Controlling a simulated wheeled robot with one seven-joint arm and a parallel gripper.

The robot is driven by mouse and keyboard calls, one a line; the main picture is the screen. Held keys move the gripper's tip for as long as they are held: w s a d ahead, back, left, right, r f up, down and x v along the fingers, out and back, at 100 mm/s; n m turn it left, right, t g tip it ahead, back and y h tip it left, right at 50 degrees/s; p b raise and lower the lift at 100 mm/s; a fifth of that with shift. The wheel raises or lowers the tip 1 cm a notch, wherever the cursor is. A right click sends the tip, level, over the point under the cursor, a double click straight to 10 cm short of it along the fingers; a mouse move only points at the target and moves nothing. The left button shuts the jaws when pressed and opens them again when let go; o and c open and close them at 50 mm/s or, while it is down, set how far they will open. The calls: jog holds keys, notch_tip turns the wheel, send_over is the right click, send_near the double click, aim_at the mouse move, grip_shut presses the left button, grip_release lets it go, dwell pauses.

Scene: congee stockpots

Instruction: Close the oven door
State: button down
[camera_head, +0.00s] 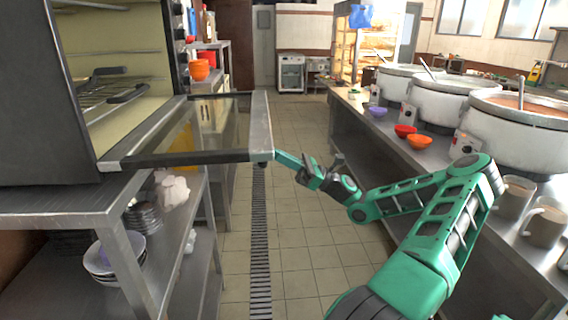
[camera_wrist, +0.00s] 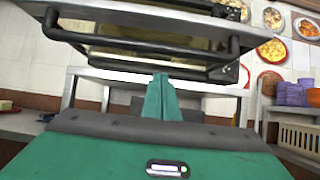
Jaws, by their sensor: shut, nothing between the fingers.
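The oven (camera_head: 125,75) stands at the left with its door (camera_head: 195,130) open, lowered roughly level and jutting out over the aisle. The door has a glass pane, a dark frame and a metal outer edge. My gripper (camera_head: 279,156) is shut and empty at the door's near outer corner, slightly below the edge. In the wrist view, the green fingers (camera_wrist: 162,85) are together and point up at the dark-framed door (camera_wrist: 150,45), which lies above and ahead. I cannot tell if the fingertips touch it.
The oven stands on a steel table (camera_head: 60,208) with bowls (camera_head: 115,255) on its shelf. A counter at the right holds large stockpots (camera_head: 520,118), bowls (camera_head: 419,142) and mugs (camera_head: 543,225). The tiled aisle (camera_head: 305,225) between is clear.

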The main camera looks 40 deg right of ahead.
jog(key=r, duration=0.3)
jog(key=shift+w+a+r, duration=0.15)
jog(key=shift+a, duration=0.1)
jog(key=shift+r, duration=0.1)
